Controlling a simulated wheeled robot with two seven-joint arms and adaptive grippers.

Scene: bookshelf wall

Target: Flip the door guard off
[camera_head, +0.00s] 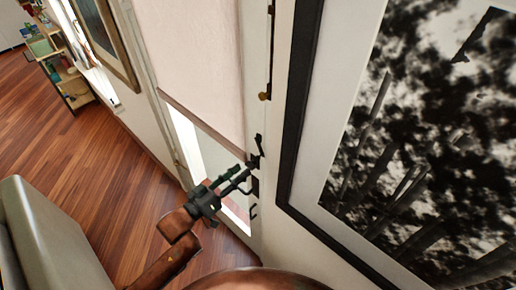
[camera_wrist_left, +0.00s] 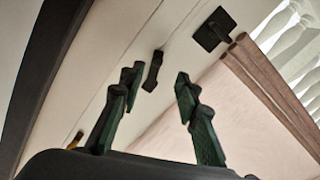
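A small black latch piece (camera_head: 258,147), which may be the door guard, is on the white frame beside the door (camera_head: 195,45). In the left wrist view a dark lever-like piece (camera_wrist_left: 152,70) shows between and beyond my fingertips. My left gripper (camera_head: 245,172) reaches up and right to the door's edge, close to the dark fittings. In the wrist view its two fingers (camera_wrist_left: 157,78) stand apart with nothing between them. I cannot tell whether a finger touches the latch. The gripper partly hides the hardware. My right gripper is not in view.
A black square plate with a handle (camera_wrist_left: 214,30) sits on the door side. A gold knob (camera_head: 264,96) is higher on the frame. A large black-framed picture (camera_head: 299,100) hangs close on the right. A grey sofa (camera_head: 50,235) is at lower left. Wooden floor (camera_head: 90,150) is open beyond.

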